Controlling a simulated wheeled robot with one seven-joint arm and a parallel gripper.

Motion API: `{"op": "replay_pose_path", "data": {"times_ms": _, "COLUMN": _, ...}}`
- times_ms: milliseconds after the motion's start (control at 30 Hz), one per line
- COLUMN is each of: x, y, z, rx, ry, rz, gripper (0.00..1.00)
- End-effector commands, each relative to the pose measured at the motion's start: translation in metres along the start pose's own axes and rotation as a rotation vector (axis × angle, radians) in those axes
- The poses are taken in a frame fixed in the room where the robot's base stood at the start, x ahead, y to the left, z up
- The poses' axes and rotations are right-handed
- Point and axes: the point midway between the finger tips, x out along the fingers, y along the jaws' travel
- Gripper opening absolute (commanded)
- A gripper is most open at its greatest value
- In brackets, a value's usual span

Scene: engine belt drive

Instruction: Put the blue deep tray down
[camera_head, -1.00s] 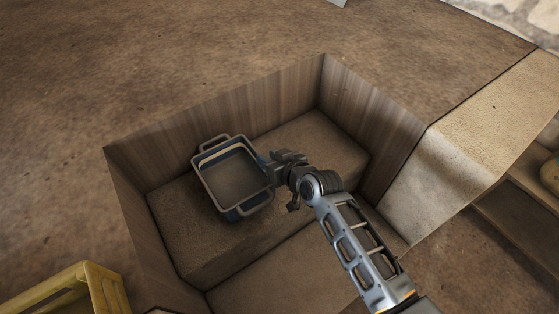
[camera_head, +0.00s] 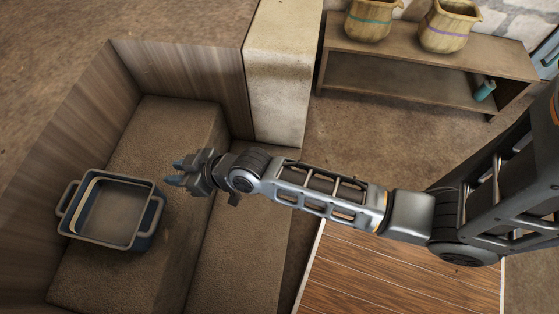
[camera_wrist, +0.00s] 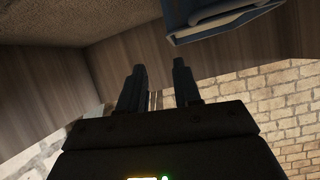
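The blue deep tray (camera_head: 145,240), with a grey rim and two loop handles, rests upright on the brown step (camera_head: 185,130) inside the recess. Part of the tray also shows at the top right of the wrist view (camera_wrist: 210,22). My gripper (camera_head: 174,173) is to the right of the tray and apart from it. Its two fingers stand apart with nothing between them, as the wrist view (camera_wrist: 160,85) also shows. The underside of the tray is hidden.
Wood-grained walls (camera_head: 180,75) close in the recess. A pale block (camera_head: 280,85) stands at its far right corner. A low shelf (camera_head: 420,75) holds two woven baskets (camera_head: 370,22). A wooden plank surface (camera_head: 400,275) lies below my arm.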

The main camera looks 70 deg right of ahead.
Motion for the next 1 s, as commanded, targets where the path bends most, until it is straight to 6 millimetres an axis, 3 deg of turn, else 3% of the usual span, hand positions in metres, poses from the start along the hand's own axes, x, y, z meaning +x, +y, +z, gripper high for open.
{"op": "replay_pose_path", "data": {"times_ms": 33, "x": -0.026, "y": 0.003, "z": 0.015, "rx": -0.006, "ry": 0.002, "rz": 0.019, "gripper": 0.33}}
{"op": "replay_pose_path", "data": {"times_ms": 100, "x": -0.058, "y": 0.006, "z": 0.027, "rx": -0.016, "ry": 0.017, "rz": 0.041, "gripper": 0.33}}
{"op": "replay_pose_path", "data": {"times_ms": 300, "x": -0.150, "y": 0.004, "z": 0.042, "rx": -0.038, "ry": 0.066, "rz": 0.090, "gripper": 0.33}}
{"op": "replay_pose_path", "data": {"times_ms": 467, "x": -0.223, "y": -0.004, "z": 0.039, "rx": -0.053, "ry": 0.105, "rz": 0.116, "gripper": 0.33}}
{"op": "replay_pose_path", "data": {"times_ms": 600, "x": -0.283, "y": -0.015, "z": 0.024, "rx": -0.061, "ry": 0.141, "rz": 0.130, "gripper": 0.33}}
{"op": "replay_pose_path", "data": {"times_ms": 800, "x": -0.348, "y": -0.031, "z": -0.007, "rx": -0.067, "ry": 0.187, "rz": 0.137, "gripper": 0.33}}
{"op": "replay_pose_path", "data": {"times_ms": 933, "x": -0.369, "y": -0.037, "z": -0.021, "rx": -0.069, "ry": 0.206, "rz": 0.138, "gripper": 0.33}}
{"op": "replay_pose_path", "data": {"times_ms": 1000, "x": -0.374, "y": -0.039, "z": -0.026, "rx": -0.069, "ry": 0.212, "rz": 0.138, "gripper": 0.27}}
